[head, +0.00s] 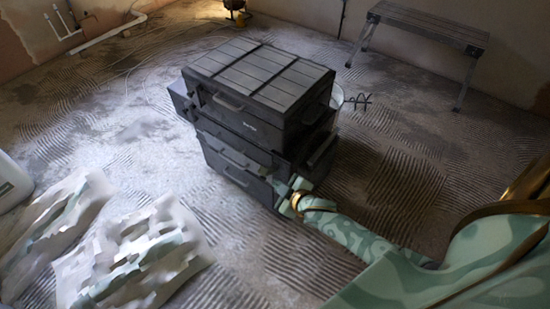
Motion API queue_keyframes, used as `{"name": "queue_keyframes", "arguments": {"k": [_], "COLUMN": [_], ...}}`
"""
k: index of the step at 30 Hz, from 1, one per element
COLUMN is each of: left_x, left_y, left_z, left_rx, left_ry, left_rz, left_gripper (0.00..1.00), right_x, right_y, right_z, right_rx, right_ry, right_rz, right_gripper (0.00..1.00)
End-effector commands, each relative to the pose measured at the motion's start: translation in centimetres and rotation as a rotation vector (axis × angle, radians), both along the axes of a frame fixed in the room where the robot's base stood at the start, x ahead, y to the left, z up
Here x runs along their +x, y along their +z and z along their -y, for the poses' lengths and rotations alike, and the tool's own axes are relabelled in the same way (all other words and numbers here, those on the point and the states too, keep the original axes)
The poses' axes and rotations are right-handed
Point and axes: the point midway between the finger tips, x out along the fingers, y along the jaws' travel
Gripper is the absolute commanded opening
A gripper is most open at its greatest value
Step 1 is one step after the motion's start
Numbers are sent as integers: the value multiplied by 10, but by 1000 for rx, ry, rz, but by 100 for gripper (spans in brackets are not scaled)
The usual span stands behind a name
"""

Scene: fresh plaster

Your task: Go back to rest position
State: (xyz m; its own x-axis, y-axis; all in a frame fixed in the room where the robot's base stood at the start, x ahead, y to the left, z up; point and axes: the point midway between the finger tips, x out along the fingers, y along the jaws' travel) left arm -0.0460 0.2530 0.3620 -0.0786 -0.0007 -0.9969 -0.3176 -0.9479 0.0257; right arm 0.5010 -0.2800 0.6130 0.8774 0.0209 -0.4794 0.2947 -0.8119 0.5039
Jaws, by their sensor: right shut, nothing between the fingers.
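My right arm, patterned in mint green with gold parts, comes in from the right. Its gripper (285,187) is shut and empty, close to the front right lower corner of a dark grey stacked toolbox (232,150). I cannot tell whether the gripper touches the box. The toolbox stands upright on the floor, with a slatted lid (262,72) that is down and handles on its drawers. My left gripper is not in view.
Plaster bags (135,262) lie on the ridged floor at the lower left, near a white container (10,182). A step bench (430,27) is at the back right, white pipes (105,35) at the back left. Floor between is clear.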

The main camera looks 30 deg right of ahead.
Motion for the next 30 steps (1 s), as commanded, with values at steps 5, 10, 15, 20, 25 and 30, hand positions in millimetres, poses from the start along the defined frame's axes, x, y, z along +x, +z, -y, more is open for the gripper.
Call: {"name": "queue_keyframes", "arguments": {"k": [5,10,15,20,25,30], "left_x": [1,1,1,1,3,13], "left_y": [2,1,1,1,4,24], "left_z": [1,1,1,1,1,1], "left_rx": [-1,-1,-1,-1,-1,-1], "left_ry": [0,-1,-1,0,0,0], "left_rz": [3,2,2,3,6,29], "left_gripper": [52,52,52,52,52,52], "right_x": [-4,-4,-4,-5,-42,-161], "right_y": [2,1,1,-2,-58,-139], "right_z": [0,0,0,1,11,14], "right_rx": [0,0,0,2,25,76], "right_ry": [0,-1,-1,-2,-45,-131], "right_rz": [0,-1,-1,-7,-152,-449], "right_gripper": [0,0,0,0,0,0]}}
